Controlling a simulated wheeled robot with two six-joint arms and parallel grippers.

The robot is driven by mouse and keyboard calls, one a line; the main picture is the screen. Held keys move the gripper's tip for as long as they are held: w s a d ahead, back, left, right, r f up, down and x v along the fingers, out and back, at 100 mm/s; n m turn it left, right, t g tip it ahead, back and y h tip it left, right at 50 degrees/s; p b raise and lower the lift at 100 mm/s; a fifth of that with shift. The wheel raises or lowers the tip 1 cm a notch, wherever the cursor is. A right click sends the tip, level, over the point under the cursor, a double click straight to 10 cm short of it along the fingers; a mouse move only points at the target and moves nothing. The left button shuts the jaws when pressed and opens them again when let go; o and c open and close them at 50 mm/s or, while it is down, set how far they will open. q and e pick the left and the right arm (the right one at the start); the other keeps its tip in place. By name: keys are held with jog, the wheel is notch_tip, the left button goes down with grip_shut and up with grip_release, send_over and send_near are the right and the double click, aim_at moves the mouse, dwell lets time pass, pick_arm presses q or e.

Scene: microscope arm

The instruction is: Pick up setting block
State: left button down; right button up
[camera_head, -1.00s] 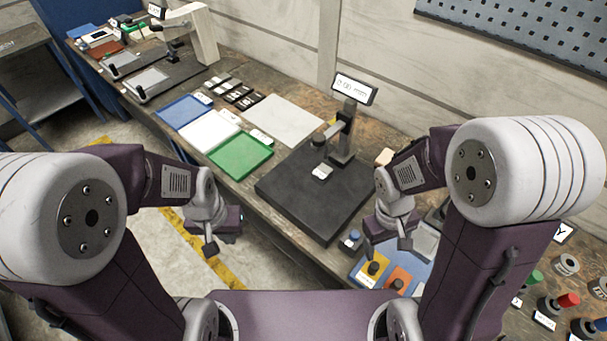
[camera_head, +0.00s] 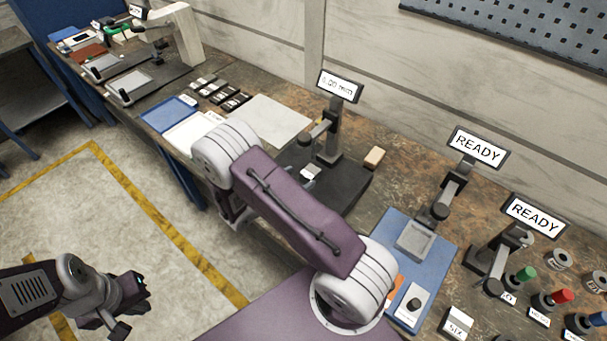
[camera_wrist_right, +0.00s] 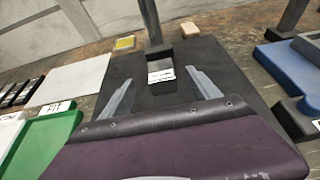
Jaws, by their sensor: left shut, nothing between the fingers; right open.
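A small block with a white label, seemingly the setting block (camera_head: 310,173), sits on the black base plate (camera_head: 345,188) below the gauge stand. In the right wrist view the block (camera_wrist_right: 161,77) lies ahead, between the lines of the two fingers. The label is too small to read. My right gripper (camera_wrist_right: 160,84) is open and empty above the black plate, pointing at the block. My left gripper (camera_head: 140,303) is shut and empty, out over the floor at the lower left.
The gauge stand (camera_head: 330,135) rises behind the block. A tan block (camera_head: 374,157) lies right of it. Green (camera_wrist_right: 40,150) and white (camera_head: 187,130) trays lie to the left. A blue mat (camera_head: 435,250) and two READY stands (camera_head: 476,147) are to the right.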

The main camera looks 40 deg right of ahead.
aim_at(310, 171)
jog(key=shift+x, duration=1.1)
jog(key=p+x, duration=0.1)
jog(key=x, duration=0.3)
jog(key=shift+d+f+p, duration=0.15)
jog(key=shift+d+p, duration=0.15)
jog(key=shift+d, duration=0.05)
jog(key=shift+w+d+f, duration=0.1)
jog(key=shift+w+d, duration=0.05)
jog(key=c, duration=0.6)
grip_shut()
